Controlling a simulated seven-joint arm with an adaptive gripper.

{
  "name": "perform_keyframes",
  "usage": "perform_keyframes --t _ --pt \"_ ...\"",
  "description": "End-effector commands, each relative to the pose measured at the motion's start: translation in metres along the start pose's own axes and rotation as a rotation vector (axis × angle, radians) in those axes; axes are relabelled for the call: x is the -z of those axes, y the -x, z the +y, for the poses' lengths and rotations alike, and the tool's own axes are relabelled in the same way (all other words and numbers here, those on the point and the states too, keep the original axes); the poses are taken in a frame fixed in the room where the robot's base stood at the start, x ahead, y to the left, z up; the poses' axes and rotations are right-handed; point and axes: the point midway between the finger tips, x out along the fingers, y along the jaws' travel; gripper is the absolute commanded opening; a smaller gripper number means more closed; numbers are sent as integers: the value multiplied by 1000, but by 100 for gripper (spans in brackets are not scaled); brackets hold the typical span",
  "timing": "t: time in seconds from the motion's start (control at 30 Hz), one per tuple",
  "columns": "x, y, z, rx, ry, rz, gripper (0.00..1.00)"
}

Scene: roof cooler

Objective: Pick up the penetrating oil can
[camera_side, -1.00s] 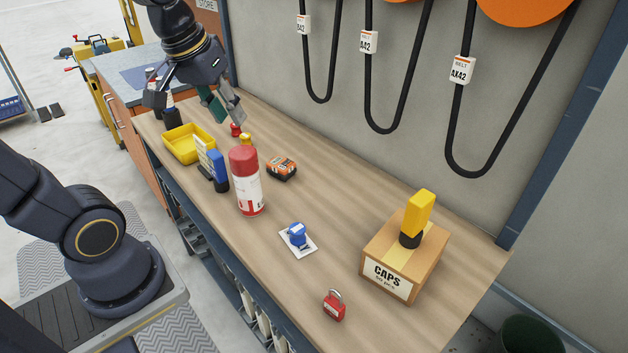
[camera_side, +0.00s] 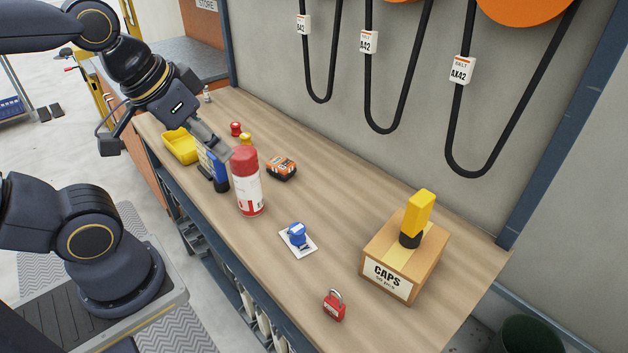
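A white can with a red cap (camera_side: 247,183) stands upright near the front edge of the workbench. It is the only spray-type can I make out clearly, and its label is too small to read. My gripper (camera_side: 221,148) is tilted down to the right, just left of the red cap and above a blue upright item (camera_side: 219,178). Its grey fingers overlap in this view, so their opening is unclear. I see nothing held between them, and I cannot tell whether they touch the cap.
A yellow bin (camera_side: 180,146) lies left of the can. An orange-and-black block (camera_side: 282,168), a blue item on a white card (camera_side: 297,238), a red padlock (camera_side: 334,305) and a CAPS box (camera_side: 404,258) stand to the right. The bench between them is clear.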

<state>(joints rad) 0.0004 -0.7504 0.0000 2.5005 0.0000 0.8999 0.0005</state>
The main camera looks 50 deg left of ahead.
Motion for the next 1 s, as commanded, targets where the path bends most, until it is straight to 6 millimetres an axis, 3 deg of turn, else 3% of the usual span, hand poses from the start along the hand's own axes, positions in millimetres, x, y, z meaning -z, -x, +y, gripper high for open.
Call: perform_keyframes --t 0.4,1.0 --pt "0 0 0 0 1 0 32" --pt "0 0 0 0 1 0 95"
